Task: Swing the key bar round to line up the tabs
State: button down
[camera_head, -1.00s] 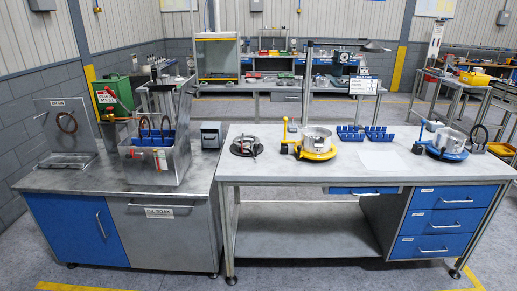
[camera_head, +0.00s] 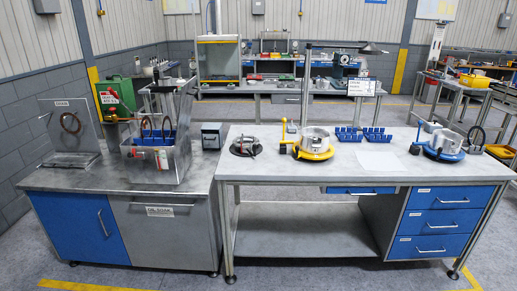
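A yellow round pallet (camera_head: 316,155) carries a metal drum (camera_head: 315,139) near the middle of the right workbench. A small yellow upright post (camera_head: 284,131) stands at its left. A blue round pallet (camera_head: 443,154) with a similar metal drum (camera_head: 446,141) sits at the right of the bench, with a blue upright piece (camera_head: 419,134) at its left. A dark round fixture (camera_head: 245,147) with a small metal and red part lies at the bench's left. I cannot make out which part is the key bar, nor its tabs, at this size. My gripper is not in view.
Blue slotted racks (camera_head: 349,135) and a pale sheet (camera_head: 379,162) lie between the pallets. The left bench (camera_head: 100,181) holds a metal oil-soak tank (camera_head: 150,168) and a drain stand (camera_head: 74,128). A lamp (camera_head: 374,48) overhangs the right bench. Grey floor is open in front.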

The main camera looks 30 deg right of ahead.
aim_at(254, 146)
jog(key=i, duration=1)
